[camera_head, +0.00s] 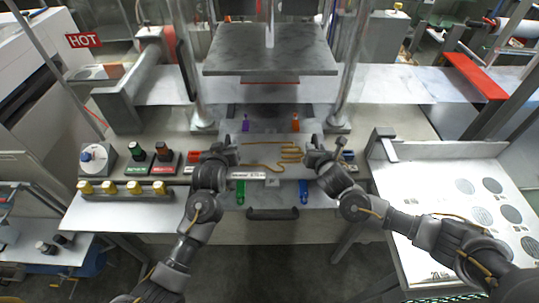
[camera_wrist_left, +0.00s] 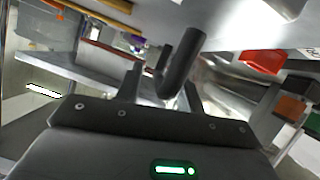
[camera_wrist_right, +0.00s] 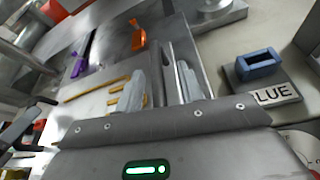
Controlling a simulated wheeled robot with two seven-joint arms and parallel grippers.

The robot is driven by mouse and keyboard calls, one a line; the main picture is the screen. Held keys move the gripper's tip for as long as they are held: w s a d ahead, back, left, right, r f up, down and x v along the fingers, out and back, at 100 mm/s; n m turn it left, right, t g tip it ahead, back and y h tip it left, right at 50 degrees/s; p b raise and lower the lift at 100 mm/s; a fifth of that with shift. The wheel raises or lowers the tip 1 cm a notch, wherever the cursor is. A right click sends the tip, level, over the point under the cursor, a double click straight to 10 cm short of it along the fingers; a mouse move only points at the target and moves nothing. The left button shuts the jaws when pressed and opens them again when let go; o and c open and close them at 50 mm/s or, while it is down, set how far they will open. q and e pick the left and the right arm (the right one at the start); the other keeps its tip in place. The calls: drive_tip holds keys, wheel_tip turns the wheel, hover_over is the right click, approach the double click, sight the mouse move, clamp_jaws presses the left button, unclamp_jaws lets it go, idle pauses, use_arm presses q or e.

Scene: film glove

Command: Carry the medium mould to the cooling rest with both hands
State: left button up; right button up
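My right gripper (camera_head: 312,158) is at the right edge. I cannot tell which surface is the cooling rest.
A press platen (camera_head: 270,62) hangs above the bed between two posts. Purple (camera_head: 246,123), orange (camera_head: 295,123), green (camera_head: 240,192) and blue (camera_head: 304,191) pieces surround the mould. Knobs and yellow-capped pieces (camera_head: 134,187) stand left. A white table with round spots (camera_head: 405,185) is right.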

use_arm(q)
drive_tip(key=shift+w, duration=0.15)
use_arm(e)
drive_tip(key=shift+w+a+f, duration=0.1)
drive_tip(key=shift+w, duration=0.1)
use_arm(q)
clamp_jaws()
use_arm(e)
clamp_jaws()
idle(0.9)
use_arm(q)
drive_tip(key=shift+w+r, duration=0.1)
drive_tip(key=shift+r, duration=0.1)
use_arm(e)
drive_tip(key=shift+w+r, duration=0.1)
drive_tip(key=shift+r, duration=0.15)
